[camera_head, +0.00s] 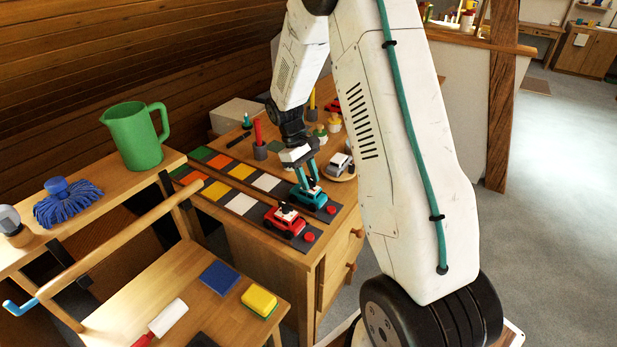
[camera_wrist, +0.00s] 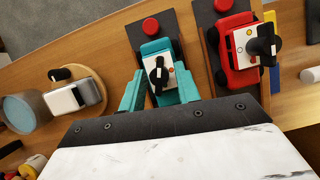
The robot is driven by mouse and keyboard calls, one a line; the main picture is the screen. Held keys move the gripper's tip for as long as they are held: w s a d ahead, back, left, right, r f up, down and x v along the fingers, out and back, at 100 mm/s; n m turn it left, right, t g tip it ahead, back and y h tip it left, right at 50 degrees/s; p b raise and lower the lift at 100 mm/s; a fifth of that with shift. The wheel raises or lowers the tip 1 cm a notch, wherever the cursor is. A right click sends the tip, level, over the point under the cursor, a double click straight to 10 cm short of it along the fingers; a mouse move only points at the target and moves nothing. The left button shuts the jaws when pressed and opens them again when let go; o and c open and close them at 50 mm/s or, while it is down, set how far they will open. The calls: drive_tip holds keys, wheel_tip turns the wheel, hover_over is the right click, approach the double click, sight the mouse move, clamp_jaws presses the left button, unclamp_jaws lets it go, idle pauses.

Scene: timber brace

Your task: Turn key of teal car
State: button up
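The teal car (camera_head: 316,199) sits on a dark strip of the desk beside the red car (camera_head: 285,221). In the wrist view the teal car (camera_wrist: 155,47) has a white top plate with a red dot and a black key (camera_wrist: 158,76) standing on it. My gripper (camera_head: 306,174) is above the teal car. In the wrist view my gripper (camera_wrist: 161,88) has teal fingers spread apart, one on each side of the key, with nothing between them but the key and car top. Contact with the key does not show. The car's rear is hidden by my gripper.
The red car (camera_wrist: 237,50) with its own black key stands close on the right in the wrist view. A red button (camera_wrist: 150,26) lies beyond the teal car. A round wooden tray (camera_wrist: 96,77) with a silver car is to the left. Coloured tiles (camera_head: 241,204) cover the desk.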

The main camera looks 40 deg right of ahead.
drive_tip(key=shift+o, duration=0.2)
drive_tip(key=shift+r, duration=0.1)
drive_tip(key=v, duration=0.7)
drive_tip(key=shift+w+r, duration=0.2)
drive_tip(key=shift+r, duration=0.05)
drive_tip(key=r+t+y, duration=0.1)
drive_tip(key=r+t, duration=0.1)
drive_tip(key=t, duration=0.1)
hover_over(310, 179)
drive_tip(key=shift+s+d+f+m, duration=0.15)
drive_tip(key=shift+s+d+m, duration=0.15)
drive_tip(key=shift+s, duration=0.15)
drive_tip(key=shift+w+a+f+t, duration=0.25)
drive_tip(key=shift+w+f+t, duration=0.25)
drive_tip(key=shift+f+t, duration=0.15)
wheel_tip(310, 179, down, 8)
drive_tip(key=shift+r, duration=0.2)
